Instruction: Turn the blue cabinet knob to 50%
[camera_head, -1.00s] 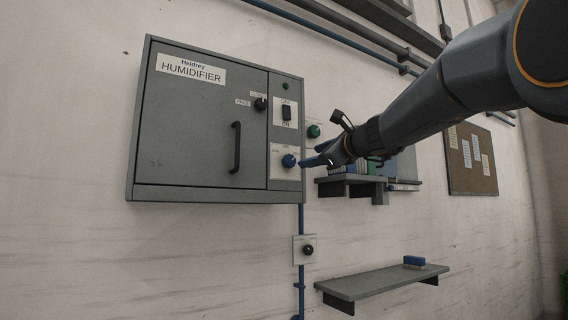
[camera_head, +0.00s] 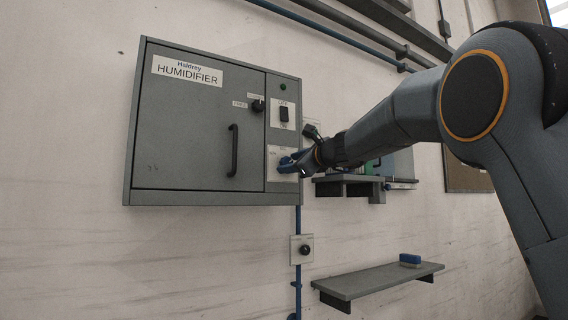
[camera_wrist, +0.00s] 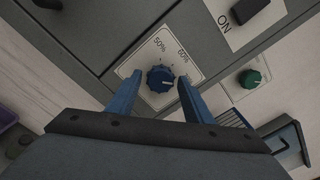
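The blue cabinet knob (camera_wrist: 160,79) sits on a white label plate on the grey humidifier cabinet (camera_head: 190,120). In the wrist view the plate reads 50% to the left and 60% to the right, and the knob's light mark points to the right. My gripper (camera_wrist: 156,88) is open, with one blue finger on each side of the knob; a gap shows on both sides. In the head view my gripper (camera_head: 294,163) reaches the cabinet's lower right and partly covers the knob (camera_head: 286,161).
A black ON/OFF switch (camera_head: 284,115) is above the knob. A green knob (camera_wrist: 250,78) is on the wall to the right. A black door handle (camera_head: 233,150) is left. A shelf with a blue brush (camera_head: 410,259) is below.

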